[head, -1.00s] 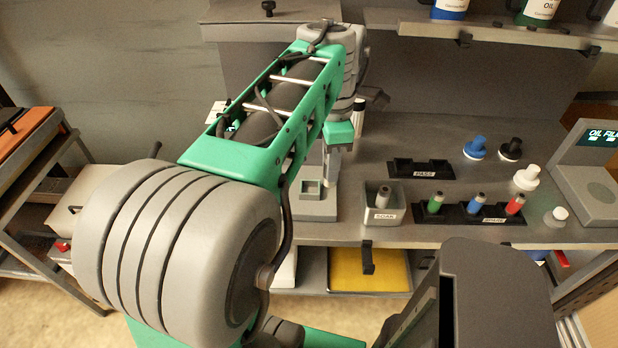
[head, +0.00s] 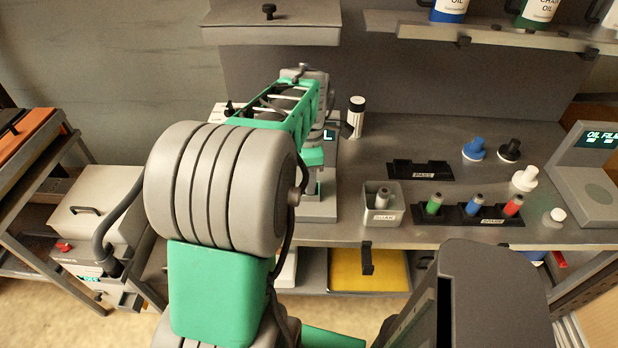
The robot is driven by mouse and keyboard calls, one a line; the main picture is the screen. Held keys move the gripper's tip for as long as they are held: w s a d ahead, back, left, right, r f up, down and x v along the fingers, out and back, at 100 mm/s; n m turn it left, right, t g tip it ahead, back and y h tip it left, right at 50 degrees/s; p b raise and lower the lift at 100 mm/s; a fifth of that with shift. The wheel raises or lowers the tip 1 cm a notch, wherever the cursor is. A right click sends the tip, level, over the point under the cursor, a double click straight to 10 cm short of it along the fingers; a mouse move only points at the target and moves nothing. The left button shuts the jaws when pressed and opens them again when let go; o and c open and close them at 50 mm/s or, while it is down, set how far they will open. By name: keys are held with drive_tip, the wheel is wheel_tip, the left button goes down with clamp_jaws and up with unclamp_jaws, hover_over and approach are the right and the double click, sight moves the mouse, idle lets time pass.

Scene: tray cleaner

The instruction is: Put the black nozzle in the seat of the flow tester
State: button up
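The flow tester (head: 320,210) stands on the bench behind my arm. A small lit display with an "L" shows on it, and my arm hides most of the rest, including its seat. A grey nozzle-like piece (head: 383,194) with a dark part stands in the grey box marked SOAK (head: 383,217). I cannot tell whether it is the black nozzle. My gripper is hidden behind my arm, around the tester, so its fingers and anything in them do not show.
The SPARE rack (head: 515,220) holds green, blue and red pieces. The PASS rack (head: 420,174) looks empty. Blue (head: 474,149), black (head: 509,150) and white (head: 525,178) knobbed pieces stand to the right. A shelf hangs above.

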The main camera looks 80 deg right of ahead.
drive_tip(key=o, duration=0.4)
drive_tip(key=shift+o, duration=0.2)
drive_tip(key=shift+r, duration=0.1)
wheel_tip(320, 180, up, 12)
drive_tip(key=w+a+f+m+t+h, duration=0.1)
drive_tip(key=w+a+f, duration=0.1)
drive_tip(key=w+a, duration=0.75)
drive_tip(key=w+a+f+m, duration=0.1)
drive_tip(key=w+a, duration=0.6)
drive_tip(key=w, duration=0.5)
drive_tip(key=w+a+f+m+t, duration=0.1)
drive_tip(key=w+a+f, duration=0.1)
drive_tip(key=a, duration=1)
drive_tip(key=w+a+f+m+t+y, duration=0.1)
drive_tip(key=a+f, duration=0.3)
drive_tip(key=a, duration=0.9)
drive_tip(key=shift+w+f+m, duration=0.3)
drive_tip(key=shift+w+f, duration=0.05)
drive_tip(key=shift+f, duration=0.05)
